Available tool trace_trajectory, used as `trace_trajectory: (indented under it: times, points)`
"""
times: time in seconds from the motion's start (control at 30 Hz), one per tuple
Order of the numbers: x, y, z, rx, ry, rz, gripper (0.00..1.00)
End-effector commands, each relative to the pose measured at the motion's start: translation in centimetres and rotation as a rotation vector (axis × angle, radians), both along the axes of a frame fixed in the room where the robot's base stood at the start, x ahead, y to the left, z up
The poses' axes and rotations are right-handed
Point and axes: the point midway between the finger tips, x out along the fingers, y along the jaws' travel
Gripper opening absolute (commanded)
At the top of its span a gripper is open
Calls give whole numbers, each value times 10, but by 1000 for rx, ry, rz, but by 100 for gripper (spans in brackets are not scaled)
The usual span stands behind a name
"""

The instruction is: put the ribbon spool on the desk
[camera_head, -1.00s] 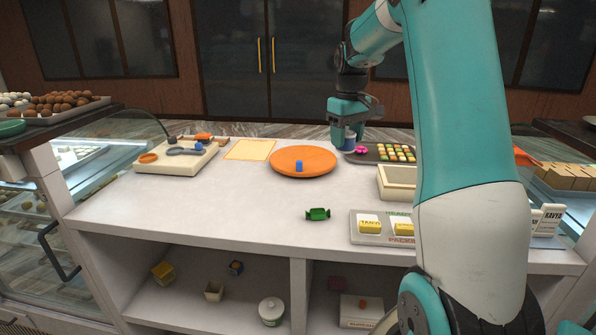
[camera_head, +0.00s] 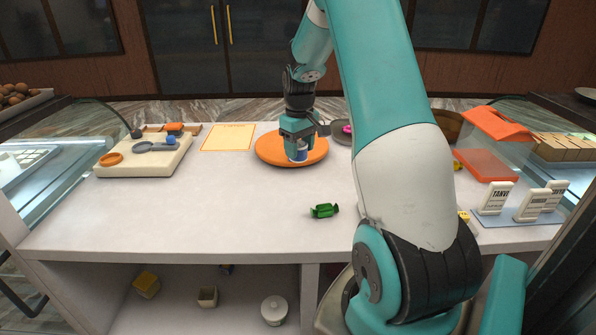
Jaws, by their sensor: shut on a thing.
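My gripper (camera_head: 298,145) points down over the orange round board (camera_head: 264,152) near the back middle of the counter. It is shut on a small blue-and-white cylinder that looks like the ribbon spool (camera_head: 299,155). The spool is upright between the fingers, low over the board. I cannot tell whether it touches the board. The small blue piece seen on the board earlier is hidden or cannot be told apart from the spool. No separate desk stands out; the broad pale counter top (camera_head: 200,215) is the main work surface.
A cream block (camera_head: 150,163) with an orange ring and blue pieces stands at the left, beside a yellow sheet (camera_head: 228,138). A green wrapped sweet (camera_head: 324,210) lies near the front. White label cards (camera_head: 495,198) stand at the right. The front-left counter is clear.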

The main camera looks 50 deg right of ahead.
Motion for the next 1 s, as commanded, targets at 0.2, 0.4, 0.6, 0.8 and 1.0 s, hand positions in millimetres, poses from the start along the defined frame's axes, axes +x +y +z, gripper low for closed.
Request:
trace_trajectory:
  times: [0.2, 0.4, 0.6, 0.8, 1.0]
  points:
    - [0, 1, -43, 1, 2, 2, 28]
    - [1, 2, -62, 1, 3, 3, 28]
    - [1, 2, -88, 0, 1, 3, 28]
    - [1, 2, -91, -1, -1, 3, 28]
    - [1, 2, -93, -1, -1, 3, 59]
